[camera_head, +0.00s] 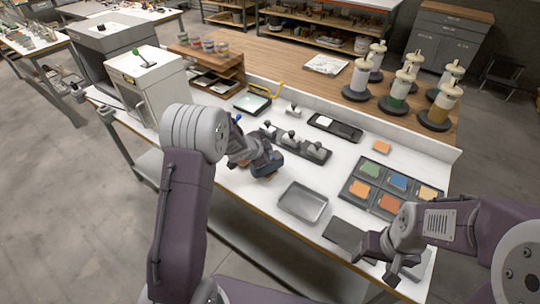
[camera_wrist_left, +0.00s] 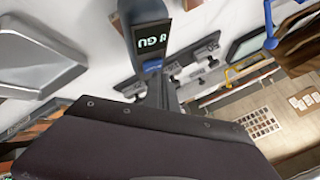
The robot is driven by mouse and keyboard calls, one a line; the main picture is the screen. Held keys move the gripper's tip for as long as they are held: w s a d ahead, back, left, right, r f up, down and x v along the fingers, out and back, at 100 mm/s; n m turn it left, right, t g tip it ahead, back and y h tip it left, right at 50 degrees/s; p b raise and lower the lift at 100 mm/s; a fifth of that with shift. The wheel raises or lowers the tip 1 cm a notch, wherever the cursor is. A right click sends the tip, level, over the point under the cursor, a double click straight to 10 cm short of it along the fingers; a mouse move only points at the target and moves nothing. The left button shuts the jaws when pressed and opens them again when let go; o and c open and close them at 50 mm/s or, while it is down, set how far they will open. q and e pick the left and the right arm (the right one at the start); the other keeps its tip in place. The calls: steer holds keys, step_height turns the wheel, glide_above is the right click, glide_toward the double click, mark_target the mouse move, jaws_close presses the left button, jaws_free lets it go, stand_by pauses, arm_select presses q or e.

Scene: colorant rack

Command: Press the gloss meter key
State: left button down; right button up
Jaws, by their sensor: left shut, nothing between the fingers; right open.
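The gloss meter (camera_wrist_left: 152,40) is a dark handheld block with a lit green display in the left wrist view. A small blue patch (camera_wrist_left: 152,65), which may be its key, shows at its near end. In the head view the meter is mostly hidden by my left gripper (camera_head: 266,165). My left gripper is shut and empty, right over or at the meter; its narrow fingers (camera_wrist_left: 160,92) end close to the blue patch. I cannot tell whether they touch. My right gripper (camera_head: 385,264) is open and empty above the table's front right.
A metal tray (camera_head: 303,202) lies right of the meter. A dark holder with several knobbed pieces (camera_head: 292,140) stands just behind it. A panel of coloured swatches (camera_head: 388,186) lies to the right. A white cabinet (camera_head: 150,85) stands at left, pump bottles (camera_head: 400,90) at back right.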

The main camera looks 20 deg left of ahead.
arm_select(q)
steer(key=shift+r, duration=0.4)
step_height(320, 180, up, 5)
steer(key=p, duration=0.5)
steer(key=shift+r+p, duration=0.1)
steer(key=shift+p, duration=0.3)
